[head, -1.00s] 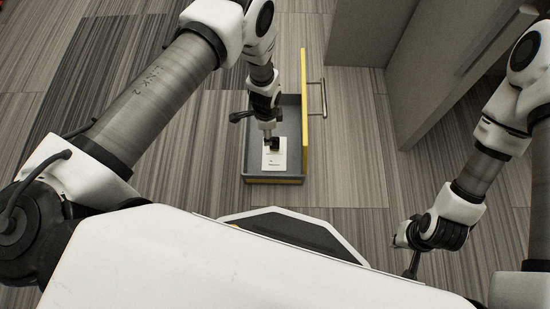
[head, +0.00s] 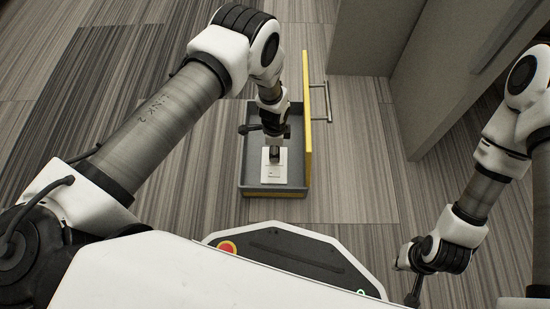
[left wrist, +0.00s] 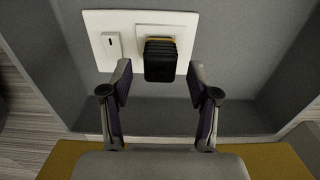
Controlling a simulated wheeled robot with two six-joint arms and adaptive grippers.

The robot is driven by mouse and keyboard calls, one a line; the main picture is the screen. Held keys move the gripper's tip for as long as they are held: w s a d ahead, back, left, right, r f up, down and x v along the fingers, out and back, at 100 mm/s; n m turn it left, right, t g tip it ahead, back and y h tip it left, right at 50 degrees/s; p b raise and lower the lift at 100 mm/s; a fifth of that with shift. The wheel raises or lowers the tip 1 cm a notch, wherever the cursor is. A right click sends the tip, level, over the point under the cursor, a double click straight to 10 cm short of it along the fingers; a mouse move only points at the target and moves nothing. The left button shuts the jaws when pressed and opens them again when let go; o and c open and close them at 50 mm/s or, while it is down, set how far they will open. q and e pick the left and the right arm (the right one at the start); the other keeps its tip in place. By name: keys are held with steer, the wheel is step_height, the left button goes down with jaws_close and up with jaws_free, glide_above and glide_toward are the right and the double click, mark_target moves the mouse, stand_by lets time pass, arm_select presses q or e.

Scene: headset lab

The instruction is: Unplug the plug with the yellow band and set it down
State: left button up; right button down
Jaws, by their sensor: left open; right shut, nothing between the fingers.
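The plug with the yellow band (left wrist: 160,62) is a black block in a white socket plate (left wrist: 102,21). The yellow band shows at its base, against the plate. The plate also shows in the head view (head: 274,179), inside a grey drawer (head: 252,192). My left gripper (left wrist: 159,72) is open, its two fingers on either side of the plug's near end with a gap to each side. In the head view the left gripper (head: 275,148) points down over the plate and partly hides the plug. My right gripper (head: 412,299) is shut and empty, low at the right, away from the drawer.
A white switch (left wrist: 112,44) sits on the plate left of the plug. The drawer's grey walls surround the plate closely. Its yellow front (head: 306,120) carries a metal handle (head: 325,103). A grey cabinet (head: 450,80) stands at the right. Striped floor around the drawer is clear.

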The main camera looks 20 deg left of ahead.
arm_select(q)
step_height(320, 180, down, 4)
steer(key=shift+f+b, duration=0.2)
steer(key=shift+b, duration=0.75)
arm_select(e)
step_height(320, 180, down, 3)
steer(key=shift+w, duration=0.1)
arm_select(q)
steer(key=shift+p, duration=0.4)
arm_select(e)
steer(key=shift+r, duration=0.35)
